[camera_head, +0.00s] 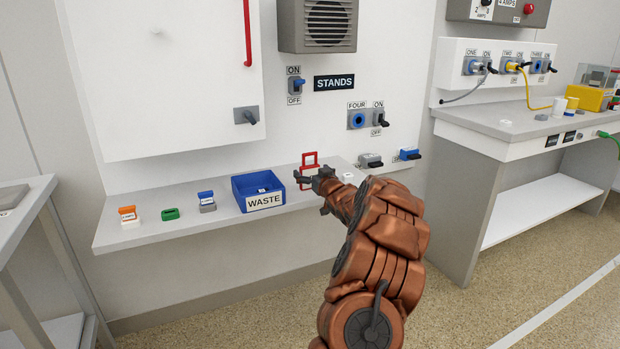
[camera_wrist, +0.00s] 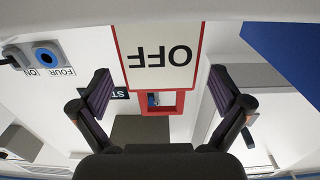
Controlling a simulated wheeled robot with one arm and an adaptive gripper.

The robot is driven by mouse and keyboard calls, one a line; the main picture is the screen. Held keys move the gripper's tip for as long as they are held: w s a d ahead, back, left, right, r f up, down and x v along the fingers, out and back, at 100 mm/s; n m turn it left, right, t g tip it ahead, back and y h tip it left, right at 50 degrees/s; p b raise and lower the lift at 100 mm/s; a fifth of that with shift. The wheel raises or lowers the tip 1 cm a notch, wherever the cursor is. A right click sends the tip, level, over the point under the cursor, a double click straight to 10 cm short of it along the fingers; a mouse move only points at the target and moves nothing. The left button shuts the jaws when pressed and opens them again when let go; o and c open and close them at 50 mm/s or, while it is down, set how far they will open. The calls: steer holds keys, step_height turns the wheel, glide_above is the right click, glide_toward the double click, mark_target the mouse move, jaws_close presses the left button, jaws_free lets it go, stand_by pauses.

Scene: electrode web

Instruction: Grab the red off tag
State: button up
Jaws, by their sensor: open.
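The red off tag (camera_head: 310,155) stands upright on the wall shelf, right of the blue waste bin (camera_head: 265,203). It has a red frame with an open loop at the top and a white panel, partly hidden behind my gripper in the head view. In the wrist view, which is upside down, the tag (camera_wrist: 158,62) shows its word OFF. My gripper (camera_head: 312,188) is open in front of the tag. In the wrist view, the fingers of my gripper (camera_wrist: 162,95) are spread on either side of the tag, with space visible between each finger and its edges.
On the shelf (camera_head: 150,238) left of the bin are an orange-and-white item (camera_head: 128,215), a green item (camera_head: 170,214) and a blue-and-grey item (camera_head: 206,201). Right of the tag are a grey item (camera_head: 370,160) and a blue one (camera_head: 409,154). A wall panel rises behind.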

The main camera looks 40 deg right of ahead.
mark_target(309, 166)
steer(key=shift+w+d+r, duration=0.1)
steer(key=shift+w+d, duration=0.1)
steer(key=shift+w, duration=0.4)
steer(key=shift+c, duration=0.4)
steer(key=c, duration=1.2)
steer(key=shift+r, duration=0.5)
steer(key=shift+s+a+r+p, duration=0.2)
steer(key=shift+r+p, duration=0.15)
steer(key=shift+r, duration=0.3)
steer(key=shift+s+a+r+p, duration=0.15)
steer(key=shift+r+p, duration=0.15)
steer(key=shift+r, duration=0.3)
steer(key=s+a+r, duration=0.1)
steer(key=s+a, duration=0.7)
steer(key=a, duration=0.4)
steer(key=shift+s+a+r+p, duration=0.15)
steer(key=shift+a+r+p, duration=0.05)
steer(key=shift+a+p, duration=0.1)
